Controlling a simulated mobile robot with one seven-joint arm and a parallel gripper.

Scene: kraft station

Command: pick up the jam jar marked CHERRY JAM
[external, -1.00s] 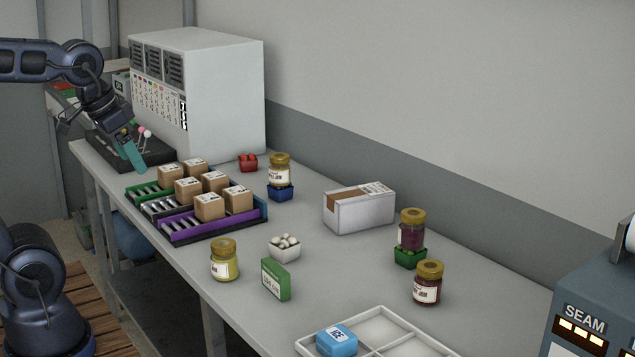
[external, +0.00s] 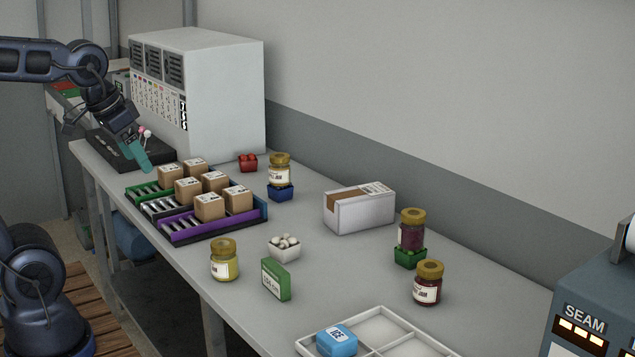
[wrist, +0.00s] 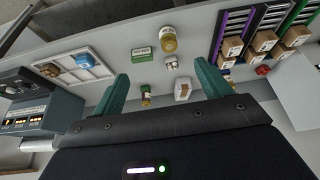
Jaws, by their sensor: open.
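My gripper (external: 136,154) is at the far left end of the table in the external view, above the table and well away from the jars. In the wrist view its two teal fingers (wrist: 162,72) are spread with nothing held between them. A dark red jar (external: 428,284) with a gold lid stands upright at the right; its label ends in JAM, but the first word is too small to read. A purple jar (external: 411,232) stands on a green punnet, and a pale-labelled jar (external: 280,172) on a blue one. A yellow jar (external: 224,262) stands near the front edge.
Brown boxes sit on coloured roller lanes (external: 180,229) near my gripper. A white carton (external: 358,210), a green box (external: 276,279), a white punnet (external: 284,252) and a divided tray (external: 397,322) with a blue ICE block (external: 337,340) stand further right. A tall grey cabinet (external: 222,100) stands behind.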

